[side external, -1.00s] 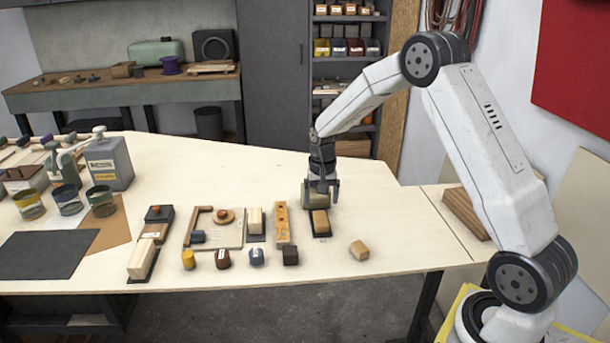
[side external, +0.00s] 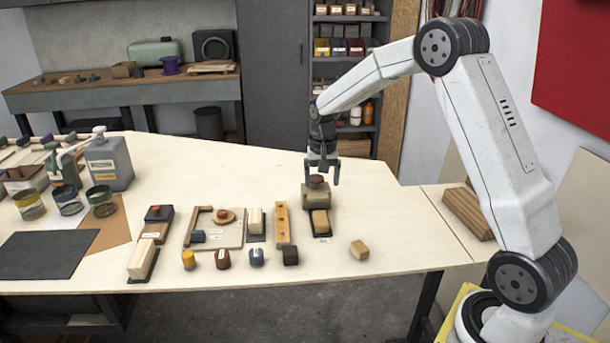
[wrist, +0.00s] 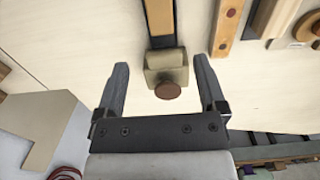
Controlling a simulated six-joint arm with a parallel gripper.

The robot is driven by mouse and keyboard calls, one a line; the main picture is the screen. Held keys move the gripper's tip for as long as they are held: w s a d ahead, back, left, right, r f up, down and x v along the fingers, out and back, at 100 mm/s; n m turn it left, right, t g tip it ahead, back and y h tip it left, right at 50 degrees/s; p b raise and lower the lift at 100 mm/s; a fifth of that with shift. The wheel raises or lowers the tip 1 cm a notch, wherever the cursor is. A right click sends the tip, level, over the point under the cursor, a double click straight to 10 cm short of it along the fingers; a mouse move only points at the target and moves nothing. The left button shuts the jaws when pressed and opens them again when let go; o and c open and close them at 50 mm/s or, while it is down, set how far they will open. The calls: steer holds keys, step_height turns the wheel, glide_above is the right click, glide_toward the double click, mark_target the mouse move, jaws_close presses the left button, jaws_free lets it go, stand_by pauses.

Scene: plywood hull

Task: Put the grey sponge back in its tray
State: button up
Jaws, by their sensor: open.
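My gripper (side external: 322,180) is open and empty, just above a squat olive-grey block (side external: 316,199) with a round brown knob (side external: 317,181) on top. In the wrist view the olive-grey block (wrist: 165,62) and its brown knob (wrist: 168,90) lie between and beyond the fingers of my gripper (wrist: 160,68), with space on both sides. The block stands at the back end of a dark strip (side external: 321,237) that carries a tan wooden block (side external: 320,222). I cannot tell for sure which object is the grey sponge or which is its tray.
A drilled wooden bar (side external: 282,225) stands left of the strip, beside a pale board (side external: 228,232) with wooden parts.

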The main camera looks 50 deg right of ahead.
steer(key=shift+a, duration=0.1)
steer(key=s+a+f+n+t, duration=0.2)
steer(key=s+a+n, duration=0.7)
steer(key=s+a, duration=0.6)
steer(key=s, duration=0.3)
steer(key=shift+s+a+f+t, duration=0.15)
steer(key=shift+a+t, duration=0.1)
steer(key=shift+t, duration=0.05)
stand_by(0.5)
